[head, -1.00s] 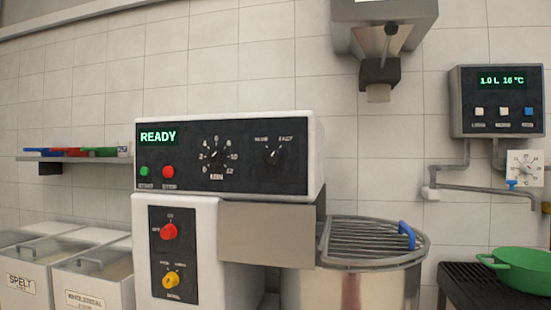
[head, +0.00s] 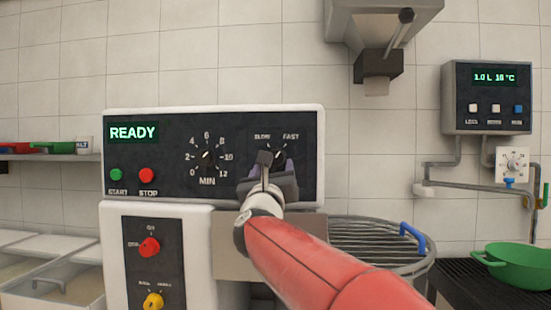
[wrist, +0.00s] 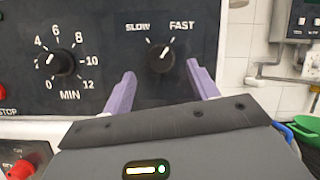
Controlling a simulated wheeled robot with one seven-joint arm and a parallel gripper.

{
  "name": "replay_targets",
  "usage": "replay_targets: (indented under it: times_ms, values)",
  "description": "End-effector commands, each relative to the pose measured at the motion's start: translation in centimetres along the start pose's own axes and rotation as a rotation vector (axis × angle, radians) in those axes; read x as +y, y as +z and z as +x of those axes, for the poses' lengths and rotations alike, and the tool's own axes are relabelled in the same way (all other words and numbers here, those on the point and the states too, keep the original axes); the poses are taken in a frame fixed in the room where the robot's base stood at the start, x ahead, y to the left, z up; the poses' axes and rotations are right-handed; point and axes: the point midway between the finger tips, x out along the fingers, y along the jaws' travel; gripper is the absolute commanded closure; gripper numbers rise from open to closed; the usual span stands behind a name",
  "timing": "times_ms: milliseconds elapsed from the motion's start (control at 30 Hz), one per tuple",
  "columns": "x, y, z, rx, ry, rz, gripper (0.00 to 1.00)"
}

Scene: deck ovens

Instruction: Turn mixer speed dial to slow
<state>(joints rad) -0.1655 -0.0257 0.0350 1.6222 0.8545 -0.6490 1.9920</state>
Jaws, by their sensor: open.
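The mixer speed dial (wrist: 160,58) is a black knob between the SLOW and FAST labels on the mixer's black panel (head: 235,143). In the wrist view its white mark points up and right, toward FAST. My gripper (wrist: 160,70) is open, with one purple finger to the left of the knob and one to the right. No contact with the knob shows. In the head view my gripper (head: 270,166) is in front of the dial and hides most of it.
The minute timer dial (head: 207,156) is left of the speed dial, with the green START button (head: 116,174) and red STOP button (head: 146,175) farther left. The display reads READY. A wire guard (head: 372,238) with a blue handle covers the bowl at lower right.

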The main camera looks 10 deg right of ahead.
Motion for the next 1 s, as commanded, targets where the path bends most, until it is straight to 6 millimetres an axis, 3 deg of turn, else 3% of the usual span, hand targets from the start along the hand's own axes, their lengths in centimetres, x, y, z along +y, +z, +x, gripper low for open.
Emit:
replay_targets:
  times_ms: [100,300,667,1000]
  values:
    - [-0.1,0.2,2.2,0.001,-0.001,-0.003,0.41]
    - [-0.1,0.1,4.6,0.0,0.001,-0.005,0.41]
    - [0.0,0.0,5.2,0.0,0.002,-0.005,0.41]
    - [-0.1,0.0,5.2,0.0,0.001,-0.005,0.81]
